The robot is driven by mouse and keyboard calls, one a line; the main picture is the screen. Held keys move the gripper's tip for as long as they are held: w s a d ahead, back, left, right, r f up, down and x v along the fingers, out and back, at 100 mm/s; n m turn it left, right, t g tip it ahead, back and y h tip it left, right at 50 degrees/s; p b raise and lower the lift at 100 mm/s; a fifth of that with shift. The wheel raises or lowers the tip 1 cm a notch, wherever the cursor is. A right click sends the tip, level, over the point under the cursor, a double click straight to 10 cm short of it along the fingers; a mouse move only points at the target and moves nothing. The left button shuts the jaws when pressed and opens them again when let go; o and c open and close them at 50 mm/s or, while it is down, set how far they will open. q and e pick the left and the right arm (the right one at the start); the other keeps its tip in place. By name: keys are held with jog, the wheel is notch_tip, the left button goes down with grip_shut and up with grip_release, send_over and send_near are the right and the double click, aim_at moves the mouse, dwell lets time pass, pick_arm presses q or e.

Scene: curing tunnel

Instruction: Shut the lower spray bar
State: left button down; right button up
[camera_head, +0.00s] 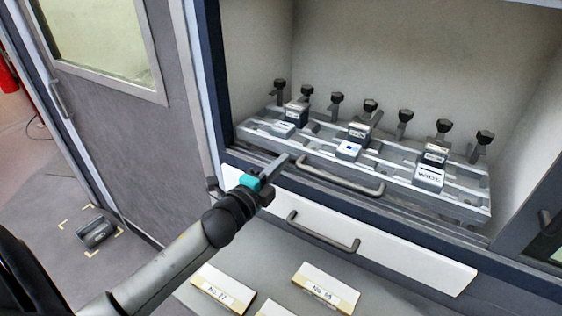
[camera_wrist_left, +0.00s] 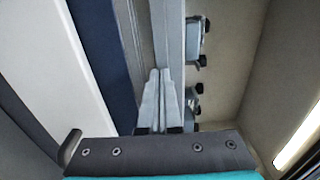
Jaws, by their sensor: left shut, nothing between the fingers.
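A pale metal spray bar (camera_head: 452,205) with several black-topped nozzles sits inside the white-walled recess, with a grey bar handle (camera_head: 345,178) along its front. Below it is a white front panel (camera_head: 400,258) with its own grey handle (camera_head: 322,236); I cannot tell which of the two is the lower spray bar. My left gripper (camera_head: 284,159) is shut and empty, with its fingertips near the front edge of the nozzle bar, left of the upper handle. In the left wrist view the closed fingers (camera_wrist_left: 166,85) overlap the bar's edge; contact cannot be told. My right gripper is out of view.
Labelled cards (camera_head: 326,288) lie on the grey surface below the white panel. A grey door (camera_head: 120,135) with a window stands at the left. A small dark box (camera_head: 96,232) sits on the floor within yellow corner marks.

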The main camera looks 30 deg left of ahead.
aim_at(290, 151)
pick_arm(q)
jog(key=shift+w, duration=0.3)
jog(key=w, duration=0.4)
jog(key=shift+w, duration=0.15)
jog(key=shift+r, duration=0.2)
dwell(0.4)
jog(key=shift+a, duration=0.1)
